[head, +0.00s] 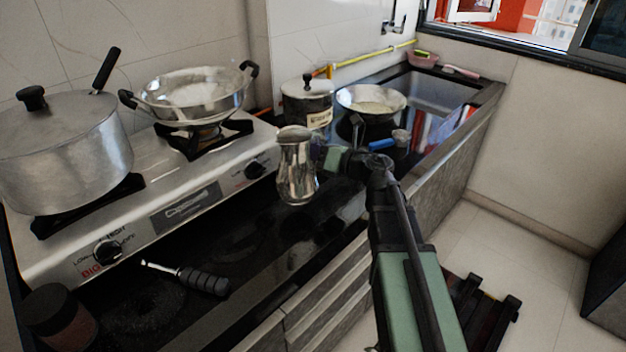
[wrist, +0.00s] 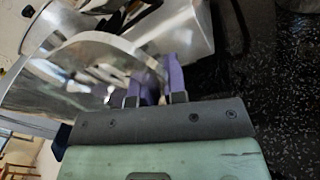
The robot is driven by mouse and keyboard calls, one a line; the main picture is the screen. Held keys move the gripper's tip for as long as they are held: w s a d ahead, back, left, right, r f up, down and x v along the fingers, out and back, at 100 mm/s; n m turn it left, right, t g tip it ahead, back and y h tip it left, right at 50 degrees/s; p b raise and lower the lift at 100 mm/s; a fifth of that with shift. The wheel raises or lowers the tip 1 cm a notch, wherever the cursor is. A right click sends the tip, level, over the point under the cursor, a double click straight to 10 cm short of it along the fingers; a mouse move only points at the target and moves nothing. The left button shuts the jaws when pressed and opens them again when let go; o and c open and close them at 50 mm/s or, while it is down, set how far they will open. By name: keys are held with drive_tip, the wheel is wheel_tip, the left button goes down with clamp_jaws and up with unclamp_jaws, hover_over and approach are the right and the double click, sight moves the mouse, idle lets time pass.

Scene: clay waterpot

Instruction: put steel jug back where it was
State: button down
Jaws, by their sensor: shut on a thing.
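The steel jug (head: 298,170) is upright over the front part of the black counter, right of the stove. Whether its base touches the counter cannot be told. My gripper (head: 322,158) reaches it from the right and is shut on it at its right side. In the wrist view my gripper's purple fingers (wrist: 155,84) are close together against shiny metal of the jug (wrist: 65,80), which fills the upper left. The exact grip point is partly hidden.
The stove (head: 185,190) carries a large pot (head: 60,150) and a wok (head: 195,95). A lidded pot (head: 306,100) and a pan (head: 372,102) stand behind the jug. A black-handled tool (head: 203,281) and a dark-lidded jar (head: 60,320) are at front left. Counter (head: 265,250) before the jug is clear.

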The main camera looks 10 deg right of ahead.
wheel_tip(320, 180, down, 4)
drive_tip(key=b, duration=0.4)
drive_tip(key=shift+f, duration=0.1)
drive_tip(key=c, duration=1.6)
unclamp_jaws()
drive_tip(key=shift+f, duration=0.1)
drive_tip(key=o, duration=0.4)
drive_tip(key=shift+o, duration=0.2)
